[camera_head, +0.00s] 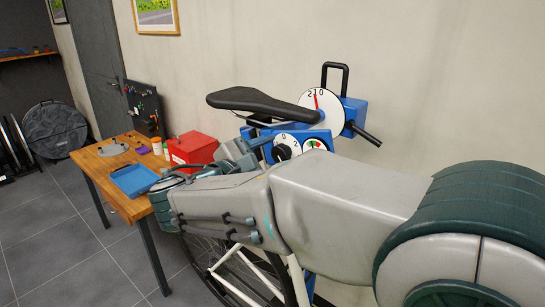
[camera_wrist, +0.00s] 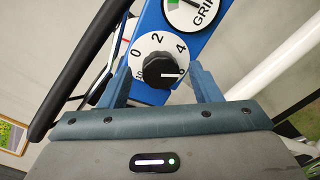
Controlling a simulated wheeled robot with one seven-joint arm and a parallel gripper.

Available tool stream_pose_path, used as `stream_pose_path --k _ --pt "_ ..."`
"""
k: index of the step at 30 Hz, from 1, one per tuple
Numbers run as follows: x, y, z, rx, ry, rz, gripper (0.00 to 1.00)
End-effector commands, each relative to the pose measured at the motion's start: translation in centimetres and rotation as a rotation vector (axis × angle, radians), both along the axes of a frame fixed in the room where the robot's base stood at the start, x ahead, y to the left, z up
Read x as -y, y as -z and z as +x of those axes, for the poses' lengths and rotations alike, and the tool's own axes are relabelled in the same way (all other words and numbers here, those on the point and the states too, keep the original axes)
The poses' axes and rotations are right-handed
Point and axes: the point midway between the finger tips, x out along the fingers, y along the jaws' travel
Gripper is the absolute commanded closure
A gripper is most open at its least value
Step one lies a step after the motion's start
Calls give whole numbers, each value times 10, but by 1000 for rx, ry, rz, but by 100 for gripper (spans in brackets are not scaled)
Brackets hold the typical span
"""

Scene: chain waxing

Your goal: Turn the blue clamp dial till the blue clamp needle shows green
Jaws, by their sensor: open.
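The blue clamp (camera_head: 329,133) holds the bike by the saddle area in the head view. Its dial, a black knob (camera_wrist: 163,70) on a white numbered disc (camera_wrist: 150,48), is in the middle of the wrist view; it also shows in the head view. The knob's white mark points right, past the 4. The GRIP gauge (camera_wrist: 190,14) is cut off by the top edge; a green patch shows, but I cannot tell where the needle stands. My gripper (camera_wrist: 162,76) is open, one finger on each side of the knob, apparently not closed on it.
A black saddle (camera_head: 262,103) and a large round scale (camera_head: 318,106) with a red pointer are close by. A wooden table (camera_head: 125,202) at left carries a red box (camera_head: 193,148) and a blue tray (camera_head: 133,179). The wall is behind the clamp.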

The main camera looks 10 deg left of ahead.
Motion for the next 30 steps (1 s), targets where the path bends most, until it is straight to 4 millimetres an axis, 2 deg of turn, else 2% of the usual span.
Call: stream_pose_path --k 5,12,18,24,30 --pt "-14 0 -20 2 -5 2 43" --pt "-45 -2 -66 0 -6 2 43" --pt "-66 -5 -97 -1 -6 1 43" --pt "-74 -7 -112 0 -3 0 43" --pt "-75 -7 -114 0 -1 0 43"
